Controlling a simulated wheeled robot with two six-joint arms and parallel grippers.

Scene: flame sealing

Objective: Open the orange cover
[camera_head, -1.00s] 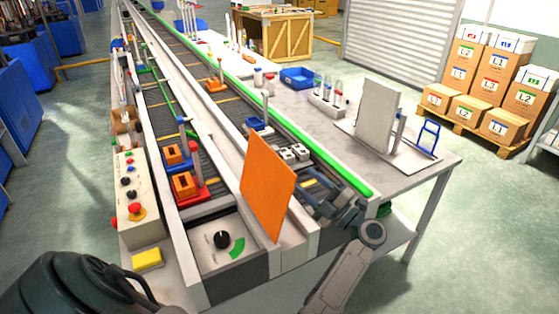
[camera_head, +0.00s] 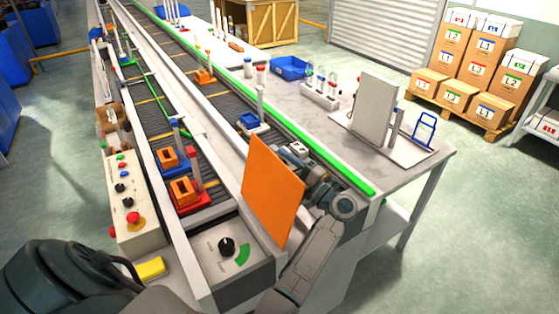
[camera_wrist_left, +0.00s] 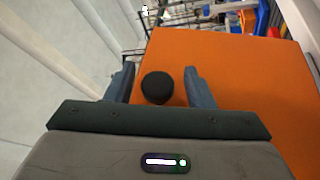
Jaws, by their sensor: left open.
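The orange cover (camera_head: 270,195) stands upright and slightly tilted at the near end of the conveyor. It also fills much of the left wrist view (camera_wrist_left: 235,65), where a round black knob (camera_wrist_left: 157,87) shows on its face. The knob is hidden in the head view. My left gripper (camera_head: 308,175) is close behind the cover's right side in the head view, its fingertips partly hidden. In the left wrist view my left gripper (camera_wrist_left: 159,84) is open, with the knob between its two fingers and gaps on both sides. My right gripper is not in view.
A panel with a black dial (camera_head: 227,246) lies just in front of the cover. A control box with buttons (camera_head: 133,205) is at left, and a yellow block (camera_head: 150,268) is near it. A green rail (camera_head: 300,142) runs along the conveyor beside the table (camera_head: 425,170).

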